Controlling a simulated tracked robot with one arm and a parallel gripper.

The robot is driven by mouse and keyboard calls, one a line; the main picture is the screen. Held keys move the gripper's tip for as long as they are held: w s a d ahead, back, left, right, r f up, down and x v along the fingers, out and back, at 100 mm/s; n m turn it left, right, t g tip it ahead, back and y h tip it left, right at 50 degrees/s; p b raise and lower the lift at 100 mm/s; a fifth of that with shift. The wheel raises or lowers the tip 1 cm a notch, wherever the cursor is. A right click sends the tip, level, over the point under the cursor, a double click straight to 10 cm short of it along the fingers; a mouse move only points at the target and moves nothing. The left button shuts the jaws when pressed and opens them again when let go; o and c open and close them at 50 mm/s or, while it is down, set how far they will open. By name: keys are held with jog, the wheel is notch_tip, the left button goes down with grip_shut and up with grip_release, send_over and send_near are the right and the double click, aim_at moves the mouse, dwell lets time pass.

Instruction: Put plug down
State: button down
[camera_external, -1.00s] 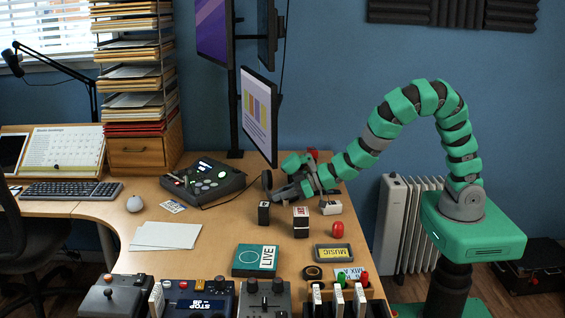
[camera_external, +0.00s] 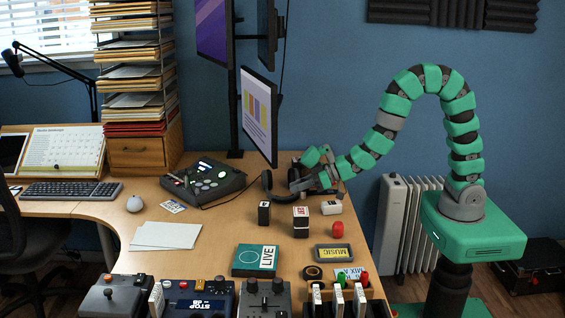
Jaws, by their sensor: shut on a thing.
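My gripper (camera_external: 300,184) is at the end of the arm, low over the back right part of the desk. It points left, beside and partly over the dark headphones (camera_external: 267,181). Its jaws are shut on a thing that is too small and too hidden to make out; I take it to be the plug. I cannot tell whether the held thing touches the desk (camera_external: 215,218).
The monitor (camera_external: 258,115) hangs behind left. Desk gear (camera_external: 203,182) lies left.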

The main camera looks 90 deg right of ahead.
jog(key=d+r+n+y, duration=0.2)
jog(key=d+n+y, duration=0.2)
jog(key=d, duration=0.6)
jog(key=s+d+f+n+g+y, duration=0.4)
jog(key=s+d, duration=0.3)
jog(key=s, duration=0.5)
jog(key=shift+t, duration=0.7)
jog(key=f+b, duration=0.7)
jog(key=b, duration=0.1)
jog(key=shift+w+a+f, duration=0.15)
jog(key=shift+w+f, duration=0.15)
jog(key=shift+f, duration=0.5)
jog(key=c, duration=1.2)
grip_release()
jog(key=shift+c, duration=0.2)
